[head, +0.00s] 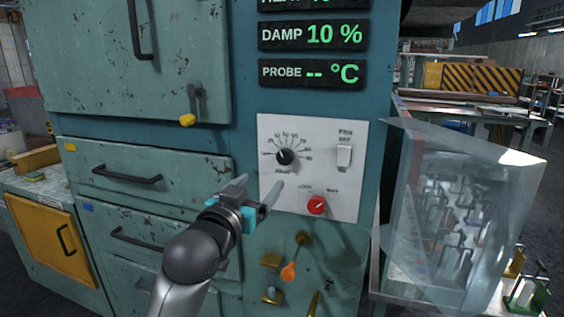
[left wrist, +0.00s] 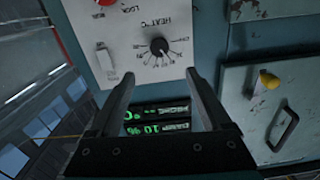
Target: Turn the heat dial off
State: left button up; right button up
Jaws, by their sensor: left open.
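The heat dial (head: 285,157) is a black round knob on a white control panel (head: 335,185), with a fan of numbers above it. I cannot make out clearly where its pointer stands. The dial also shows in the left wrist view (left wrist: 159,46), near the HEAT °C label, beyond the fingertips. My left gripper (head: 258,187) is open and empty, below and left of the dial in the head view, apart from it. In the left wrist view the open fingers (left wrist: 157,77) point toward the panel. My right gripper is not in view.
A red knob (head: 317,205) and a white rocker switch (head: 344,155) share the panel. Green displays (head: 313,73) sit above. An orange-handled lever (head: 289,271) is below, and a yellow-tipped handle (head: 187,119) is left. A clear glass case (head: 470,150) stands right.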

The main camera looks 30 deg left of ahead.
aim_at(284, 159)
pick_arm(q)
jog(key=b+x, duration=0.1)
jog(key=x, duration=1.3)
jog(key=shift+w, duration=0.3)
jog(key=shift+c, duration=0.3)
grip_shut()
